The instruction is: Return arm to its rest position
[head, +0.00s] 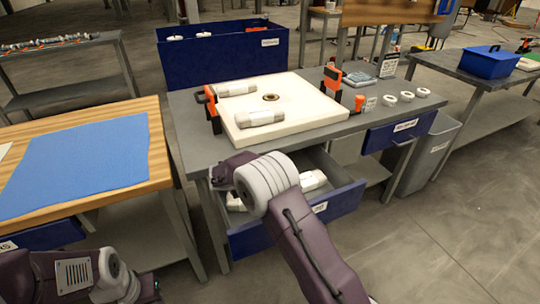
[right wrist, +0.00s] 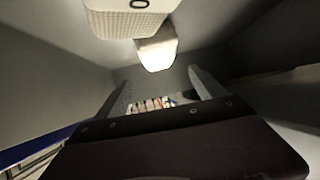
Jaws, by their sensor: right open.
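My right arm comes up from the bottom of the head view, its wrist bent over the open blue drawer (head: 290,226). My right gripper (right wrist: 160,92) shows in the right wrist view with its two grey fingers apart and nothing held between them. In the head view its fingers are hidden behind the wrist. White filter cartridges (head: 312,181) lie in the drawer, partly covered by my arm. In the right wrist view, a white perforated piece (right wrist: 130,24) and another white piece (right wrist: 157,50) show beyond the fingers. My left arm is at the bottom left; its gripper is out of view.
A cream press plate (head: 322,115) with two white cartridges (head: 262,118) lies on the grey bench (head: 190,130), between orange-black clamps (head: 332,82). A blue bin (head: 222,62) stands behind. A wooden table with a blue mat (head: 80,165) is left.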

